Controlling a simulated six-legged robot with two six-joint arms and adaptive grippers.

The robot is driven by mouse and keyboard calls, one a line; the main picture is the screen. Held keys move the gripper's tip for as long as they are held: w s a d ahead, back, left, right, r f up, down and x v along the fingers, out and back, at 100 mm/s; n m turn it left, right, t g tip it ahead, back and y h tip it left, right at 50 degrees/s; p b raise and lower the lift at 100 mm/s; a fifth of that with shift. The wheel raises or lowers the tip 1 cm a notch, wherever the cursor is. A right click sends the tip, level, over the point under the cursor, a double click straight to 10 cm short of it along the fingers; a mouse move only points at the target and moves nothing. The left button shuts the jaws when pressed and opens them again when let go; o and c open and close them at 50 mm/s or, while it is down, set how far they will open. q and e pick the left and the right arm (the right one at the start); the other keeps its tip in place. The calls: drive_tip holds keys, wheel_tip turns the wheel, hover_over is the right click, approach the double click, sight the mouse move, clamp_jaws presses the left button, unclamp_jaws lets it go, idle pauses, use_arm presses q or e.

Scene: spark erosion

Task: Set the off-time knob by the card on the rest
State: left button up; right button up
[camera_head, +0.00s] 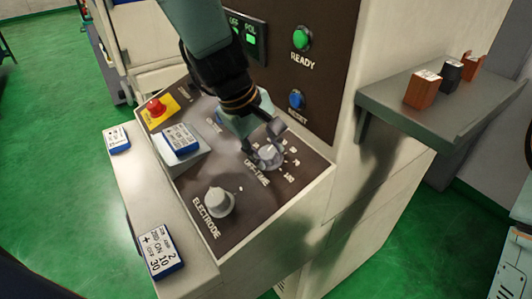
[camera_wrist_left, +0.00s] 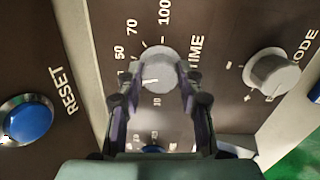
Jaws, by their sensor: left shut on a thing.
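The off-time knob (camera_head: 268,155) is a pale round knob on the dark sloping panel, with a numbered scale around it. My left gripper (camera_head: 262,146) is shut on it. The numbers 50, 70 and 100 are legible there; the lower ones are partly hidden or small. The card (camera_head: 181,139), white with a blue edge, lies on the pale slanted rest (camera_head: 186,157); its print is too small to read. My right gripper is out of view.
The electrode knob (camera_head: 220,202) stands nearby. A red stop button (camera_head: 156,107), blue reset button (camera_head: 296,99) and green ready lamp (camera_head: 302,38) surround the panel. Two more cards (camera_head: 117,139) (camera_head: 161,251) lie on the pale ledge. A shelf (camera_head: 420,105) holds small blocks.

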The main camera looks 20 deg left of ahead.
use_arm(q)
drive_tip(key=m+b, duration=0.2)
drive_tip(key=m, duration=0.3)
drive_tip(key=shift+m, duration=0.3)
drive_tip(key=m+b, duration=0.3)
drive_tip(key=m, duration=0.2)
drive_tip(key=m+b, duration=0.2)
drive_tip(key=m, duration=0.3)
drive_tip(key=shift+f+m+y+b, duration=0.1)
drive_tip(key=shift+m+y+b, duration=0.2)
drive_tip(key=shift+m+b, duration=1.05)
drive_tip(key=shift+m, duration=1.15)
drive_tip(key=o, duration=1.2)
drive_tip(key=shift+r, duration=0.2)
